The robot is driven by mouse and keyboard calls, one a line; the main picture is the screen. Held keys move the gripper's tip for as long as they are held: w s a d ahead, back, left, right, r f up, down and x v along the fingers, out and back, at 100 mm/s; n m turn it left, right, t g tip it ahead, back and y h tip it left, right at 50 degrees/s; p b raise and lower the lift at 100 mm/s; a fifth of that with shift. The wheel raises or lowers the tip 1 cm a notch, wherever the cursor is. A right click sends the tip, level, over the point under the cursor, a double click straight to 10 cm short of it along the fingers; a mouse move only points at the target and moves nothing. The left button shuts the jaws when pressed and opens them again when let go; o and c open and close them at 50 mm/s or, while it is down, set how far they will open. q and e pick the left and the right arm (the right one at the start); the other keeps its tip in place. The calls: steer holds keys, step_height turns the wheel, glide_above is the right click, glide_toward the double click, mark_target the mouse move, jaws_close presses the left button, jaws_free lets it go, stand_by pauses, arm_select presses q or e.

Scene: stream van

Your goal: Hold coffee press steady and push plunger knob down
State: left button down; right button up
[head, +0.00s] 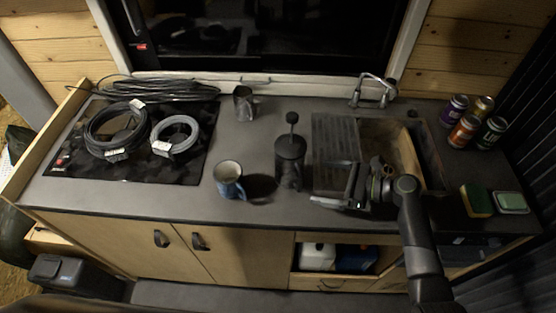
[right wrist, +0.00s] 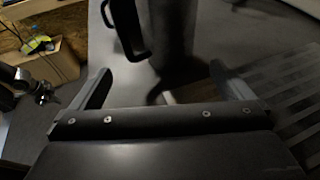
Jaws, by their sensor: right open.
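The coffee press (head: 290,165) stands upright on the dark counter, left of the sink. Its plunger knob (head: 292,117) sits high on a rod above the lid. My right gripper (head: 334,187) is open and empty, just right of the press and pointing left at it. In the right wrist view the dark press body (right wrist: 172,35) and its handle (right wrist: 127,30) stand beyond the open fingers (right wrist: 160,85), apart from them. The knob is out of that view. My left gripper does not show clearly in either view.
A blue mug (head: 228,180) stands close left of the press, and a metal pitcher (head: 244,104) behind. The ribbed drainer (head: 334,140) and sink (head: 395,150) lie to the right. Coiled cables (head: 117,130) cover the hob. Several cans (head: 464,130) stand far right.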

mark_target(295, 178)
steer(key=b+x, duration=0.2)
steer(key=x, duration=0.1)
steer(key=shift+f, duration=0.3)
steer(key=b+x, duration=0.1)
steer(key=x, duration=0.1)
steer(key=shift+w+a, duration=0.1)
steer(key=shift+a, duration=0.25)
steer(key=shift+x, duration=1)
steer(key=shift+w+a+f, duration=0.1)
steer(key=shift+w+a, duration=0.15)
steer(key=shift+a, duration=0.35)
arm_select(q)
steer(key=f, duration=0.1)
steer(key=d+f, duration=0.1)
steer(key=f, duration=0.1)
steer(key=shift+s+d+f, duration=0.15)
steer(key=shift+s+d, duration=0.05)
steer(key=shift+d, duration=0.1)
arm_select(e)
steer(key=shift+a, duration=0.1)
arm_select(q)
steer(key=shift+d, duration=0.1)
arm_select(e)
steer(key=shift+c, duration=0.4)
